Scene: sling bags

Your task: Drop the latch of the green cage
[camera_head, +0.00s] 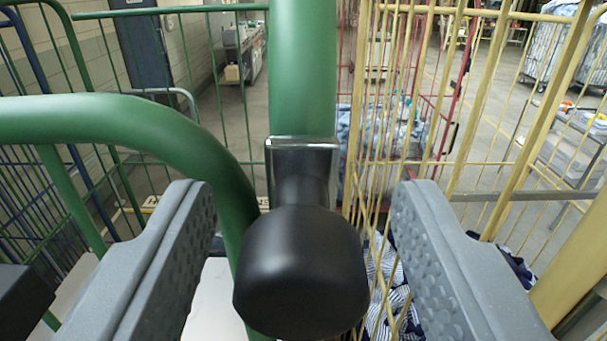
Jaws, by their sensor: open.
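The latch (302,268) is a black rounded knob with a metal bracket, right in front of me at the centre of the view. Its bracket sits against the upright green post of the green cage (302,70). A curved green tube of the cage runs in from the left and bends down behind the knob. My gripper (305,215) is open, with one grey padded finger on each side of the knob. A gap shows between each finger and the knob. The knob hides the lower part of the post.
A yellow cage (488,100) stands close on the right, with striped cloth (388,290) inside. A red cage (462,85) is behind it. A blue cage frame (40,65) is at the left. Open floor (225,110) lies behind the green cage's bars.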

